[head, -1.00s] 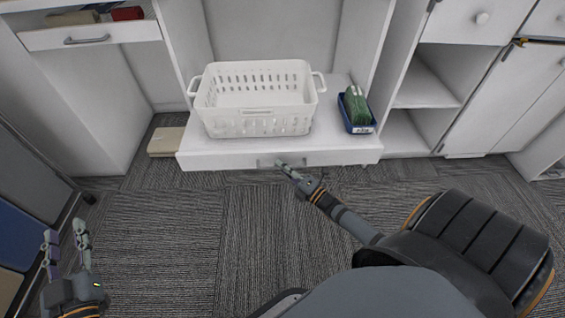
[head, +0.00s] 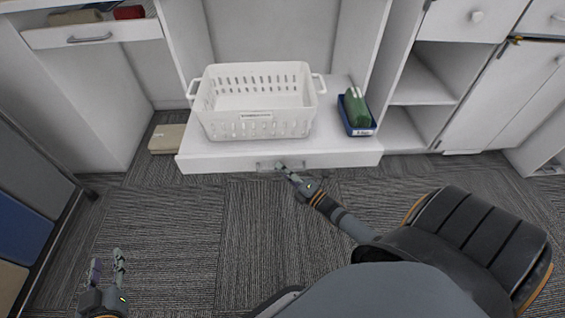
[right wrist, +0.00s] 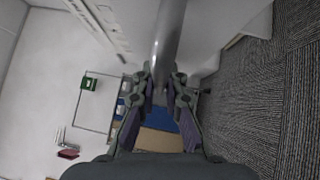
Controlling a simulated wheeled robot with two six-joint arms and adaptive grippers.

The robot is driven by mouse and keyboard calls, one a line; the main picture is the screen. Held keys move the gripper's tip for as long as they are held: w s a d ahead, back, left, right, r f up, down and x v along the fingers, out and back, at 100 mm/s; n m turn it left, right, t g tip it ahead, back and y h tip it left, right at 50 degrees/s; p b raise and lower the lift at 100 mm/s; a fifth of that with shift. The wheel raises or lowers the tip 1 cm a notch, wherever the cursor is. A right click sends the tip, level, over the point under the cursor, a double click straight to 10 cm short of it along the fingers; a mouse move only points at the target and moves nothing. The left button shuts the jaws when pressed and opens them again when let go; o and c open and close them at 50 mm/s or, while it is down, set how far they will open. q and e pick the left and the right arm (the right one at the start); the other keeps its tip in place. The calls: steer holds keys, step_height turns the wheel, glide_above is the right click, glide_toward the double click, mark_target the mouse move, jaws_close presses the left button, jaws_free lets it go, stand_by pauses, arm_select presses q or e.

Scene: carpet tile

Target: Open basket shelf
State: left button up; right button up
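The basket shelf (head: 215,163) is a low white pull-out board with a metal handle (head: 262,166) on its front; it stands out from the cabinet over the carpet. A white slotted basket (head: 258,125) and a blue bin (head: 358,129) with a green item in it stand on it. My right gripper (head: 284,172) is at the handle. In the right wrist view, the grey handle bar (right wrist: 170,35) runs between the fingers of the right gripper (right wrist: 163,88), which look closed on it. My left gripper (head: 108,262) is open and empty above the carpet at lower left.
A partly open drawer (head: 90,38) is at upper left, with a beige box (head: 167,138) on the floor below. White cabinets with open shelves (head: 425,80) stand at right. A blue panel (head: 25,235) is at the left edge. The carpet before the shelf is clear.

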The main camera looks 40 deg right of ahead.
steer(key=shift+o, duration=0.8)
steer(key=v, duration=1.2)
